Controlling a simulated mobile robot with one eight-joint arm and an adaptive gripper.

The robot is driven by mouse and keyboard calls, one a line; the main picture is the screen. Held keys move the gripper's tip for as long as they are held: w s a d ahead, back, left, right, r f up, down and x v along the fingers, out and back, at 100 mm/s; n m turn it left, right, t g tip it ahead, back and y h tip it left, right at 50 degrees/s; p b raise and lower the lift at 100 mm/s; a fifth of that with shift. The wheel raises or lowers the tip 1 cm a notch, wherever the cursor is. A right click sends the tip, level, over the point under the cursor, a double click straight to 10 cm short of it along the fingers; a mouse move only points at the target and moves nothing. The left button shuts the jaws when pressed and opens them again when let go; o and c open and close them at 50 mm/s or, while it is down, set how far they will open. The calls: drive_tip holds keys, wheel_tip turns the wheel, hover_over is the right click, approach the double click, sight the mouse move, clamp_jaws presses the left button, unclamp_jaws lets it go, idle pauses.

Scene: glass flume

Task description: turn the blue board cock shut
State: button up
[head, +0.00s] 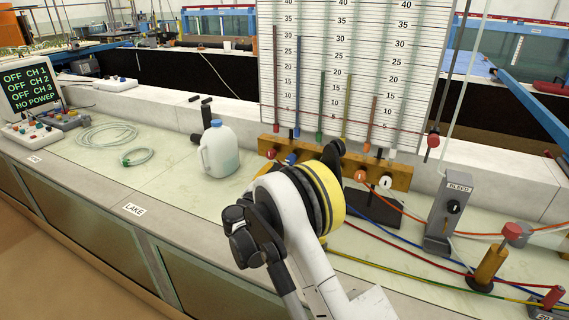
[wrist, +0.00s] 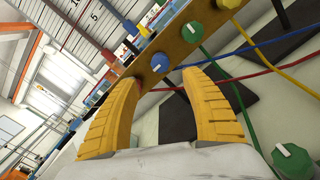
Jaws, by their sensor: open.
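The blue board cock (wrist: 159,62) is a round blue knob with a white mark on the yellow-brown cock bar. In the wrist view it sits between and just beyond the fingertips of my gripper (wrist: 162,77). The two yellow fingers are open, one on each side, and nothing is held. I cannot tell whether a fingertip touches the knob. In the head view the blue cock (head: 291,158) shows second from left on the wooden bar (head: 402,174), close to the left of my arm. My fingers are hidden there behind my wrist.
A green cock (wrist: 192,31) is beside the blue one. In the head view a red cock (head: 271,153) is to its left; orange (head: 361,176) and white (head: 386,182) cocks are farther right. A jug (head: 219,150) stands left. Coloured tubes and a bleed post (head: 449,205) are right.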

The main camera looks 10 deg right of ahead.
sight(290, 162)
drive_tip(key=b+x, duration=0.3)
drive_tip(key=x, duration=0.7)
drive_tip(key=shift+f, duration=0.15)
drive_tip(key=shift+w+d, duration=0.25)
drive_tip(key=shift+w, duration=0.05)
drive_tip(key=shift+c, duration=0.4)
drive_tip(key=c, duration=1.1)
